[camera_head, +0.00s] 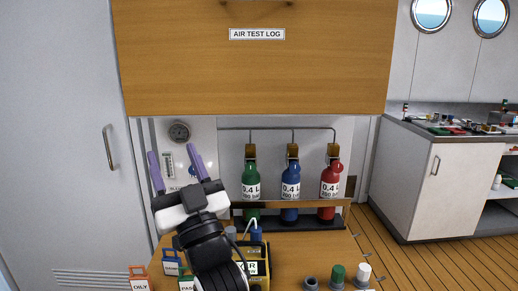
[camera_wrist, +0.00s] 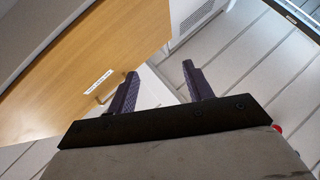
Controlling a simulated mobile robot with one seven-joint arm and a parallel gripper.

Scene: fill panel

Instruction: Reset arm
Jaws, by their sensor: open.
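My gripper (camera_head: 176,172) is raised above the left part of the wooden worktop, with its purple fingers pointing up and apart. It is open and nothing shows between the fingers. The fingers also show in the wrist view (camera_wrist: 160,90), tilted up toward a wooden cabinet front (camera_wrist: 75,65) and pale wall panels. My own arm covers part of the worktop and of the things on it.
Green (camera_head: 250,178), blue (camera_head: 290,180) and red (camera_head: 330,180) bottles stand in a rack behind the worktop (camera_head: 285,263). A gauge (camera_head: 179,131) is on the back panel. The wooden panel labelled AIR TEST LOG (camera_head: 256,70) overhangs. Small labelled holders, including OILY (camera_head: 139,283), and capped items (camera_head: 337,274) stand in front.

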